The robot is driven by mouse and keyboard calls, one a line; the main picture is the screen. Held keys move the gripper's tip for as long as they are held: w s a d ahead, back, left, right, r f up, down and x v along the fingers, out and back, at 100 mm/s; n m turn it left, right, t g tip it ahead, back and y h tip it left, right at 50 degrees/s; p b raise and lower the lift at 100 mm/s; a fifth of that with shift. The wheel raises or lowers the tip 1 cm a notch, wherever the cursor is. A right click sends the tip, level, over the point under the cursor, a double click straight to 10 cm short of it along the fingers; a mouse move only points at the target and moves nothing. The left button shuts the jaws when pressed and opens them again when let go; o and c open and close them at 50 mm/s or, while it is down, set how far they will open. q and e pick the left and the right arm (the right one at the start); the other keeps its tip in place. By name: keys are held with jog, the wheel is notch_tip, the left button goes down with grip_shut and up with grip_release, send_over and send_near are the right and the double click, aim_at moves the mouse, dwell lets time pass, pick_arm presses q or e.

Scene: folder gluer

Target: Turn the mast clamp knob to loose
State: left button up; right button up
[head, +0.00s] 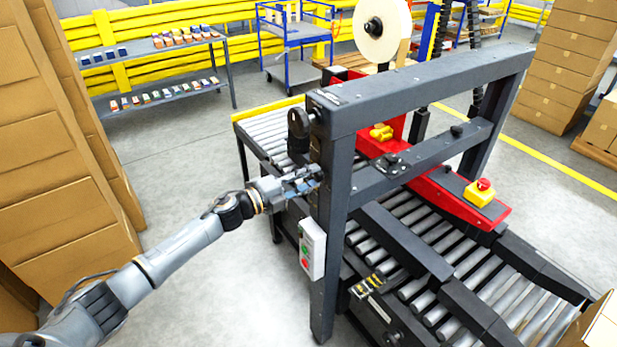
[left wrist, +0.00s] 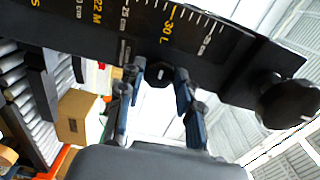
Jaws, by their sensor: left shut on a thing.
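The mast clamp knob (left wrist: 159,74) is a small black knob with a pale mark, below the printed scale on the dark mast in the left wrist view. My left gripper (left wrist: 160,80) has one finger on each side of it and is shut on it. In the head view my left gripper (head: 308,181) is at the near left post (head: 335,225) of the machine, and its fingers hide the knob there. The knob's turn position is hard to read. My right gripper is not in view.
A larger black round knob (left wrist: 287,101) sticks out at the right in the left wrist view. A white button box (head: 312,249) is on the post below my gripper. A roller conveyor (head: 272,128) lies behind. Stacked cartons (head: 65,190) stand at the left, with clear floor between.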

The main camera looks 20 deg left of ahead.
pick_arm(q)
jog(key=o, duration=1.1)
jog(key=shift+o, duration=0.2)
jog(key=shift+a, duration=0.1)
jog(key=v, duration=1.1)
jog(key=shift+s+a, duration=0.25)
jog(key=shift+s, duration=0.1)
